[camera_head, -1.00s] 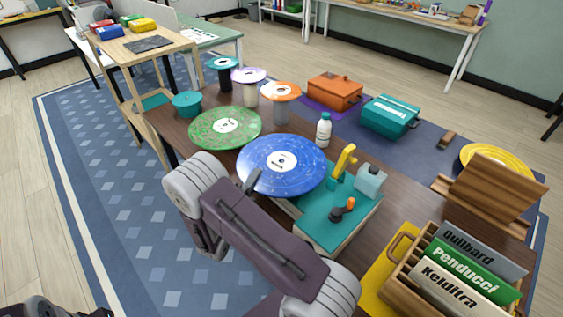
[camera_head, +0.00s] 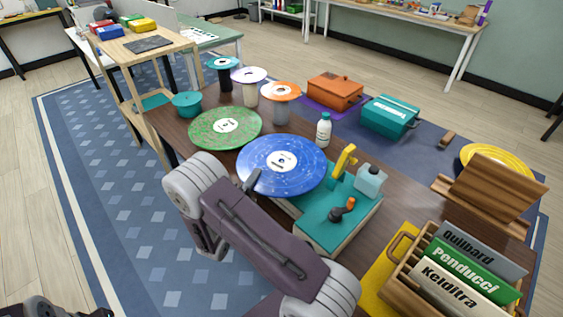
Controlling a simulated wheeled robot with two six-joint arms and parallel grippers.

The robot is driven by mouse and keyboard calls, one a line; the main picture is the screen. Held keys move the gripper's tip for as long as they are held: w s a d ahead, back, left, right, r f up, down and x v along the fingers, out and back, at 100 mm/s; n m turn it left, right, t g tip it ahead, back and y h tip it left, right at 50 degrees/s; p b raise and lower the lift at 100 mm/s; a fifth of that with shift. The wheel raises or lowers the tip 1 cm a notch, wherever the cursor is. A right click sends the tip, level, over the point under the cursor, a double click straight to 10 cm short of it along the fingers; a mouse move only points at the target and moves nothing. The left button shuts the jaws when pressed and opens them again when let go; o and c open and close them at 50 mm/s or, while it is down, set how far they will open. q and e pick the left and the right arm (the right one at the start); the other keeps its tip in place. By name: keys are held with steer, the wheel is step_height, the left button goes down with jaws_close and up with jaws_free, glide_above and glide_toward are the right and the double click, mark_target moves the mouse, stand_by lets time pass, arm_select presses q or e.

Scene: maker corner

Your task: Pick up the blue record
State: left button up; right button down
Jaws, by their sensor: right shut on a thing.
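The blue record (camera_head: 300,168) is a speckled blue disc with a white label, in the middle of the head view. It lies flat over the back left of the teal-topped turntable (camera_head: 318,225). My right gripper (camera_head: 254,182) is at the record's left edge, shut on it.
A green record (camera_head: 212,136) lies left of the blue one. A wooden crate of sleeves (camera_head: 403,278) is at the lower right. Several small discs stand on posts behind.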

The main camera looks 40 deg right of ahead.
stand_by(0.3)
step_height(320, 180, up, 10)
steer(key=p, duration=0.3)
steer(key=shift+f, duration=0.25)
steer(key=shift+r, duration=0.3)
stand_by(1.2)
